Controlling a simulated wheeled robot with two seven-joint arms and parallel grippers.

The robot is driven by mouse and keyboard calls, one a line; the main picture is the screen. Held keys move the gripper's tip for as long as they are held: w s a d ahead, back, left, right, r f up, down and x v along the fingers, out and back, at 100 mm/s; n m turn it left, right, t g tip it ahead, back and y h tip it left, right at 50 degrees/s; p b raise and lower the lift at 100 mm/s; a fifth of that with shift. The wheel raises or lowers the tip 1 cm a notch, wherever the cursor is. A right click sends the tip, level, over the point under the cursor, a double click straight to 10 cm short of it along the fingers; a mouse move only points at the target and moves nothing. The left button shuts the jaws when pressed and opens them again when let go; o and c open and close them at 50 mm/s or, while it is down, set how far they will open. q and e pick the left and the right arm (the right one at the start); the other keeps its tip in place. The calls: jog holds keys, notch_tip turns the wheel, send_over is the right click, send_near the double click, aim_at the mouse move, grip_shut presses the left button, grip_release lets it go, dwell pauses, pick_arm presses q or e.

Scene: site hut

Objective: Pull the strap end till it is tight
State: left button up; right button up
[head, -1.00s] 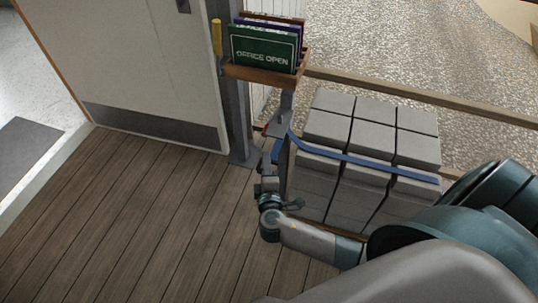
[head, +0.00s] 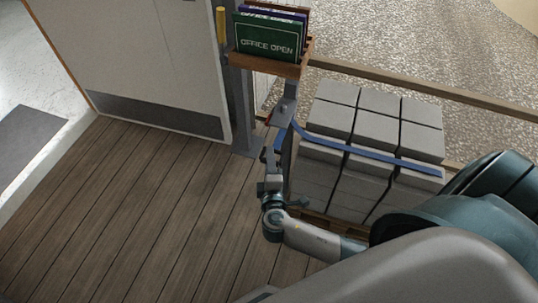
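A blue strap (head: 365,154) runs over a stack of grey blocks (head: 373,130), across their upper front. At its left end it meets a dark metal fitting near the post, where a small red part shows. A short blue strap end (head: 279,141) hangs there. My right gripper (head: 270,156) points up from its wrist, just left of the stack and right by the strap end. The fingers are small and dark, and I cannot tell whether they are closed on the strap. My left gripper is out of view.
A wooden holder (head: 266,66) with a green "OFFICE OPEN" sign (head: 266,41) stands above the fitting. A timber rail (head: 420,87) runs behind the blocks. A white door (head: 140,60) is at the left. The plank floor (head: 130,215) at left is clear.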

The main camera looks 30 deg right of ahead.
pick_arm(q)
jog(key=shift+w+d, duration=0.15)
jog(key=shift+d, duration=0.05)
pick_arm(e)
jog(key=v, duration=1.4)
jog(key=shift+s, duration=0.35)
jog(key=shift+f, duration=0.2)
jog(key=s+d+f+m+g+y, duration=0.2)
jog(key=s+d+f+m+g, duration=0.1)
jog(key=s+f+m+g, duration=0.35)
jog(key=s+a+f+m+g+y, duration=0.1)
jog(key=s+a+m+g+y, duration=0.25)
jog(key=s+a+y, duration=0.3)
pick_arm(q)
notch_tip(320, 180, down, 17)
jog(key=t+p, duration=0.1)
jog(key=p, duration=1.1)
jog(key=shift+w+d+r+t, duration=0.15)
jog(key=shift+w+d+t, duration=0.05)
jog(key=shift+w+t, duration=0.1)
pick_arm(e)
notch_tip(320, 180, down, 17)
jog(key=t, duration=0.1)
jog(key=shift+n, duration=0.3)
